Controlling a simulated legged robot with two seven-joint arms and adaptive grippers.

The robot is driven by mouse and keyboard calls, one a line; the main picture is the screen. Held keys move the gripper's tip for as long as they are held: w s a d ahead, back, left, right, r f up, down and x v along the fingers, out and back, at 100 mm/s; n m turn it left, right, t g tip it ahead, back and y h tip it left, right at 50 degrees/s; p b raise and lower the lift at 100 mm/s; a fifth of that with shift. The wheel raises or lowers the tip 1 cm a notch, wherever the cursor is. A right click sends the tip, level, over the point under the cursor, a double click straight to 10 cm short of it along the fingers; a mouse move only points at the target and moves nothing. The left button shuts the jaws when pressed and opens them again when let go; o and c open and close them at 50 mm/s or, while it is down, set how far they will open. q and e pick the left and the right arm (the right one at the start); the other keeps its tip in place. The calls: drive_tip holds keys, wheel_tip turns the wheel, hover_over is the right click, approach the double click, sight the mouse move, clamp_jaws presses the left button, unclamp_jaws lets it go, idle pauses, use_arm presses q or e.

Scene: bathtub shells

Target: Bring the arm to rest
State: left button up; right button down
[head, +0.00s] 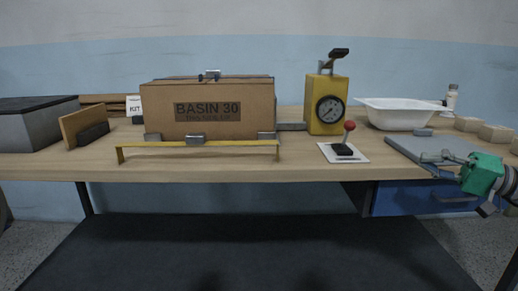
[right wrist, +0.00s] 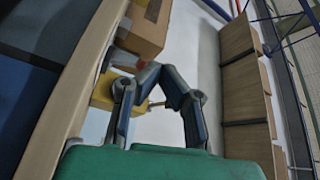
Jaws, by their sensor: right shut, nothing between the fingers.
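My right gripper (head: 438,160) is at the right of the head view, with a green body and grey fingers. It is beside the bench's right front edge, its fingers pointing left in front of the grey flat board (head: 428,149). It is empty. In the right wrist view its fingers (right wrist: 166,78) bend inward and come together, with nothing held between them. My left gripper is not in view in either picture.
The wooden bench (head: 300,170) carries a cardboard box (head: 207,125), a yellow gauge unit (head: 326,104), a red-knobbed lever (head: 349,126), a white basin (head: 398,116) and tan blocks (head: 495,133). A blue drawer (head: 420,199) hangs below. Floor space before the bench looks clear.

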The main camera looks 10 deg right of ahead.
drive_tip(key=w+a+f+g+h+p, duration=0.1)
drive_tip(key=w+a+f+g+p, duration=0.15)
drive_tip(key=a+f, duration=0.4)
drive_tip(key=w+a+f+g+h+p, duration=0.1)
drive_tip(key=a+f+g+h, duration=0.15)
drive_tip(key=a, duration=0.65)
drive_tip(key=s+a+f+g+h+p, duration=0.2)
drive_tip(key=s+a+f+g, duration=0.3)
drive_tip(key=a+f, duration=0.55)
drive_tip(key=s+f+n+g+h+p, duration=0.15)
drive_tip(key=s+f+h, duration=0.25)
drive_tip(key=s+f, duration=0.65)
drive_tip(key=s+d+f+n+h+p, duration=0.1)
drive_tip(key=s+d+h+p, duration=0.1)
drive_tip(key=s, duration=0.5)
drive_tip(key=s+d+f+n+h+p, duration=0.1)
drive_tip(key=s+d+n+h+p, duration=0.1)
drive_tip(key=s, duration=0.5)
drive_tip(key=shift+s+d+h, duration=0.25)
drive_tip(key=shift+d+h, duration=0.2)
drive_tip(key=shift+d, duration=0.4)
